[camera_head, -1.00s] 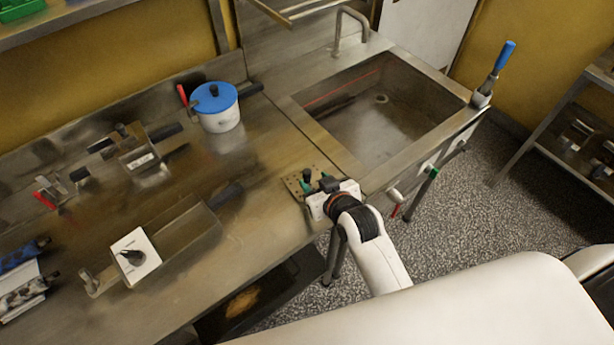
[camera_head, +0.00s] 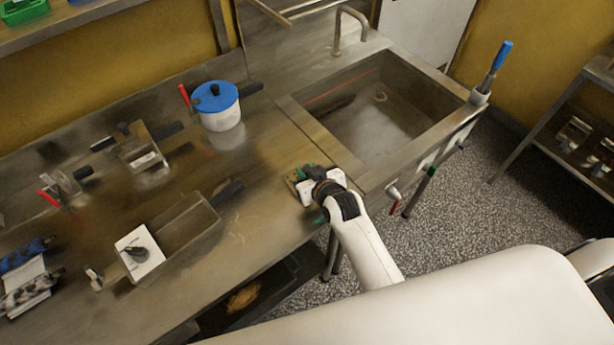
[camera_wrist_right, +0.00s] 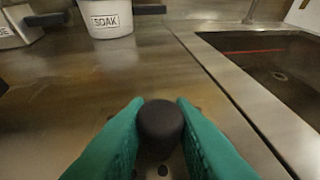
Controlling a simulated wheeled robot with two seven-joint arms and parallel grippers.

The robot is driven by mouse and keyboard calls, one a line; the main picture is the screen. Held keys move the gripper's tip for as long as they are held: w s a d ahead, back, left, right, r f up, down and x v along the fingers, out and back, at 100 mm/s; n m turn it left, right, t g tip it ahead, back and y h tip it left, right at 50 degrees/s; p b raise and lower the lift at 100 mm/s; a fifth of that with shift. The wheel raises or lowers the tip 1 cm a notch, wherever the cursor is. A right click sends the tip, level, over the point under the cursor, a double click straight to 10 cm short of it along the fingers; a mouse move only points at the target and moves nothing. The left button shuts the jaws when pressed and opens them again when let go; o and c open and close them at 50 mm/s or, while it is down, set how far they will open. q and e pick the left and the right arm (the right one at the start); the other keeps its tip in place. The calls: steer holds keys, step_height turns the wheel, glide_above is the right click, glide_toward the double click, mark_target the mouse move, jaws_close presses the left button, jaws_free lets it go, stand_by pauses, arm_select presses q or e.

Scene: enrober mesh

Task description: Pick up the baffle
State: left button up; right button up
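What I take to be the baffle is a small perforated plate (camera_head: 292,180) with a black knob, lying on the steel counter by the sink's left front corner. My right gripper (camera_head: 312,178) is over it and hides most of it. In the right wrist view, the dark round knob (camera_wrist_right: 160,122) sits between the green fingers of my right gripper (camera_wrist_right: 160,106), one on each side. The fingers look very near the knob or touching it; I cannot tell whether they grip it. My left gripper is not in view.
The sink (camera_head: 385,110) lies behind and right of the gripper. A white pot with a blue lid (camera_head: 217,108), labelled SOAK in the wrist view (camera_wrist_right: 108,18), stands at the back. A steel tray (camera_head: 185,230) and several tools occupy the counter's left. The counter's front edge is close by.

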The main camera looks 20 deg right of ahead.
jaws_close()
